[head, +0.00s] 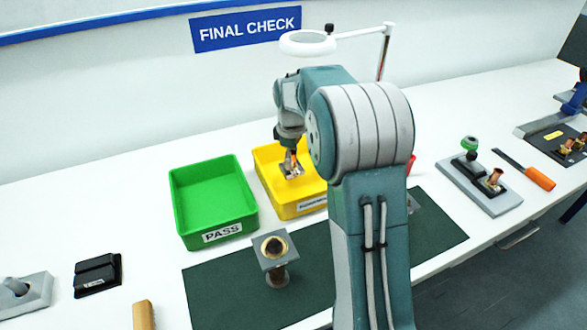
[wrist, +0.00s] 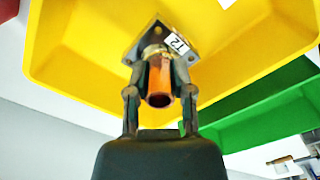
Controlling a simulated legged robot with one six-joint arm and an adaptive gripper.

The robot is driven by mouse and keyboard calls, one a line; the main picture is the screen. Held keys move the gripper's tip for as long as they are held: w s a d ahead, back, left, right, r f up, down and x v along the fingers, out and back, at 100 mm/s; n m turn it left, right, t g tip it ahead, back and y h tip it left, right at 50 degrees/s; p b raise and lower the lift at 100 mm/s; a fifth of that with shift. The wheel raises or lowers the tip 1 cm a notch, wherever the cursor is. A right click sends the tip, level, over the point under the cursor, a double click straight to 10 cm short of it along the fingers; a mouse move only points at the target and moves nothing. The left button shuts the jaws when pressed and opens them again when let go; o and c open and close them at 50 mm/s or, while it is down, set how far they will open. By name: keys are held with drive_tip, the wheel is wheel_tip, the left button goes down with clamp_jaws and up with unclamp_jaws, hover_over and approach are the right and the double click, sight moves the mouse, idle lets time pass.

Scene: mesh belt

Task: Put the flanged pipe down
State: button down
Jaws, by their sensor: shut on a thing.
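My gripper (head: 290,152) is shut on a flanged pipe (head: 292,170) and holds it over the yellow tray (head: 265,158). In the wrist view the two fingers (wrist: 160,88) grip the copper tube of the flanged pipe (wrist: 159,80) from both sides. Its square metal flange, with a small white label, points away from me toward the yellow tray (wrist: 75,55). I cannot tell whether the flange touches the tray floor. Another flanged piece (head: 275,255) stands upright on the dark green mat (head: 235,295), flange up.
A green tray (head: 212,195) marked PASS, looking empty, stands left of the yellow tray. A ring lamp (head: 307,43) is behind my arm. A grey fixture (head: 478,186) and an orange-handled tool (head: 538,178) lie to the right. A black block (head: 97,274) is at left.

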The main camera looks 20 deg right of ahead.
sight(294, 169)
drive_tip(key=shift+w+d+f, duration=0.1)
drive_tip(key=shift+d+f, duration=0.1)
drive_tip(key=shift+w+d+f, duration=0.1)
drive_tip(key=shift+d+f, duration=0.05)
drive_tip(key=shift+f, duration=0.8)
drive_tip(key=shift+d+f, duration=0.1)
drive_tip(key=shift+f, duration=0.8)
drive_tip(key=shift+c, duration=2.4)
unclamp_jaws()
drive_tip(key=shift+f, duration=0.1)
